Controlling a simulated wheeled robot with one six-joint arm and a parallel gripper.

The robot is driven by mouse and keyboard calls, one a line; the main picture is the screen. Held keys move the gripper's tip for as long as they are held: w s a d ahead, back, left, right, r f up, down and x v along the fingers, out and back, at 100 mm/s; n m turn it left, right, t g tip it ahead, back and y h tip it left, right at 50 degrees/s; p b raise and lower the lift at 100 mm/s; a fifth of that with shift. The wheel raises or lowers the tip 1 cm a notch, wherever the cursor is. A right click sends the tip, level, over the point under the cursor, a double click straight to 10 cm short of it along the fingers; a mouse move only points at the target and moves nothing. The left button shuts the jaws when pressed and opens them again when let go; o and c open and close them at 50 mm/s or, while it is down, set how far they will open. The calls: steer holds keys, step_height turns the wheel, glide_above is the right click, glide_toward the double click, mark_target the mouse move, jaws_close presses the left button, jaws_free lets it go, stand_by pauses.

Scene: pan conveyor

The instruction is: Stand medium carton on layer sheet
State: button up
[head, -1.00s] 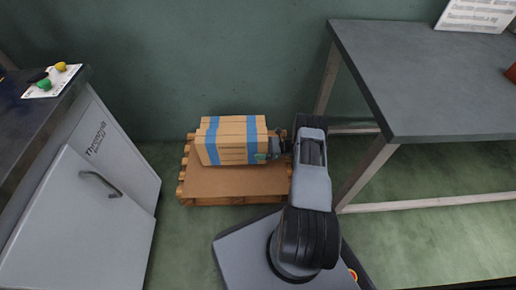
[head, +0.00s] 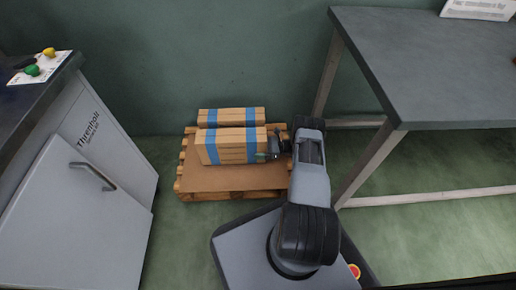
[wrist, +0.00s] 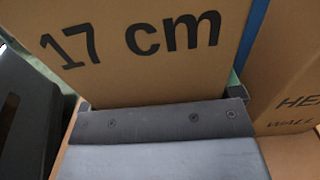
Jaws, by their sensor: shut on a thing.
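The layer sheet (head: 232,182) is a plain brown sheet on a wooden pallet by the wall. A brown carton with blue bands (head: 230,149) is over it, lengthwise across the picture and looking level. My gripper (head: 273,148) is shut on this carton's right end. In the wrist view my gripper (wrist: 163,102) is against the carton's face (wrist: 150,35), which reads "17 cm". I take this as the medium carton. Its underside is hidden, so I cannot tell whether it touches the sheet.
A second blue-banded carton (head: 231,116) stands behind the held one, close to the wall; a lettered carton (wrist: 290,85) shows at right in the wrist view. A grey table (head: 430,70) stands right, a cabinet (head: 85,190) left. The sheet's front strip is bare.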

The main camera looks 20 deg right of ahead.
steer(key=shift+f, duration=0.5)
steer(key=o, duration=1.3)
steer(key=shift+f, duration=0.15)
steer(key=shift+c, duration=0.2)
steer(key=shift+d, duration=0.1)
steer(key=v, duration=1.2)
steer(key=shift+d, duration=0.15)
steer(key=shift+s+d, duration=0.25)
steer(key=shift+d, duration=0.35)
